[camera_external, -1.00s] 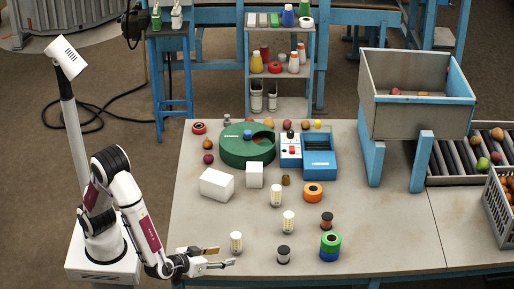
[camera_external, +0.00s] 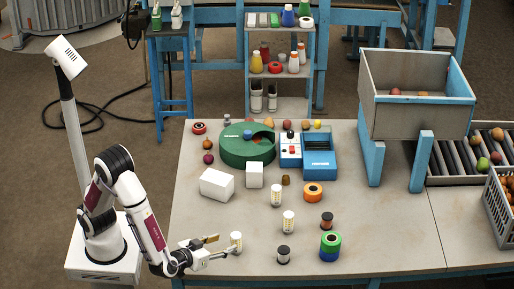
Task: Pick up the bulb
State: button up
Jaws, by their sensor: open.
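Several white bulbs with yellowish ribbed bodies stand upright on the table. The nearest bulb (camera_external: 236,242) is at the front left, right by my gripper (camera_external: 222,246). My gripper is open, low over the table's front left edge, with its fingers pointing right. The bulb is at the fingertips, between or just beyond them; I cannot tell whether they touch it. A second bulb (camera_external: 289,222) stands to the right and farther back. A third bulb (camera_external: 276,195) stands behind that one.
A dark spool (camera_external: 283,255) and a green-and-blue tape stack (camera_external: 330,246) stand right of my gripper. White boxes (camera_external: 216,184), a green round tray (camera_external: 236,150) and a blue box (camera_external: 319,160) are farther back. The table (camera_external: 390,235) is clear at the front right.

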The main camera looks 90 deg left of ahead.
aim_at(233, 237)
jog(key=shift+w+a+f, duration=0.15)
jog(key=shift+w+a, duration=0.1)
jog(key=shift+a, duration=0.1)
jog(key=shift+w+a, duration=1.1)
jog(key=shift+a, duration=0.2)
jog(key=shift+x, duration=0.95)
jog(key=shift+f, duration=0.1)
jog(key=shift+c, duration=0.4)
jog(key=c, duration=1.2)
